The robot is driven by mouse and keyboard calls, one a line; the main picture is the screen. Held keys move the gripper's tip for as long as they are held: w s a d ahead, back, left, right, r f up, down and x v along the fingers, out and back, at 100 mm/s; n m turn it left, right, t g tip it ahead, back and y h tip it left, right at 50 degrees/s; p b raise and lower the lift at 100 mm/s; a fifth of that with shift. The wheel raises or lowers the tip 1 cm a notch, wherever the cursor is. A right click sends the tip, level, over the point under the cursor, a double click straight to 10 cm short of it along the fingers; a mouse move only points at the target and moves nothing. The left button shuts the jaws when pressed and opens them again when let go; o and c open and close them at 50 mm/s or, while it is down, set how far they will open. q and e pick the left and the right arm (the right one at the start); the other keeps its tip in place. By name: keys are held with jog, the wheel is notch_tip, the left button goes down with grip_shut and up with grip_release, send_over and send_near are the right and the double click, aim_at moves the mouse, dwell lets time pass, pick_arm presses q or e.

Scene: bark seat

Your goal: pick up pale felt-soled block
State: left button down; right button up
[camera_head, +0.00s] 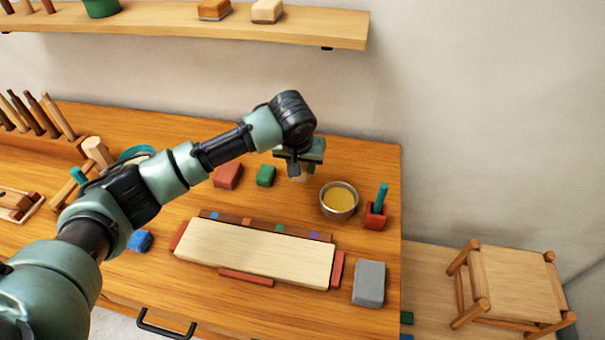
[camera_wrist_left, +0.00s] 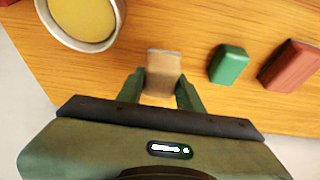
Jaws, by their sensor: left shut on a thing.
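My left arm reaches across the workbench, and its gripper (camera_head: 301,168) points down near the back of the bench. The left wrist view shows the gripper (camera_wrist_left: 160,84) with its two green fingers on either side of a pale tan block (camera_wrist_left: 163,65), shut on it. The block has a thin greyish edge at its far end. In the head view the gripper mostly hides the block. I cannot tell whether it touches the bench top. My right gripper is not in view.
A bowl of yellow stuff (camera_head: 339,201) stands close right of the gripper. A green block (camera_head: 266,176) and a red block (camera_head: 228,175) lie to its left. A pale board (camera_head: 255,252) and a grey block (camera_head: 369,283) are nearer. A shelf (camera_head: 190,30) hangs above.

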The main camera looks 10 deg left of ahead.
aim_at(303, 165)
pick_arm(q)
notch_tip(303, 165, up, 16)
jog(key=b, duration=0.1)
jog(key=shift+r, duration=0.15)
jog(key=c, duration=1.7)
grip_release()
grip_shut()
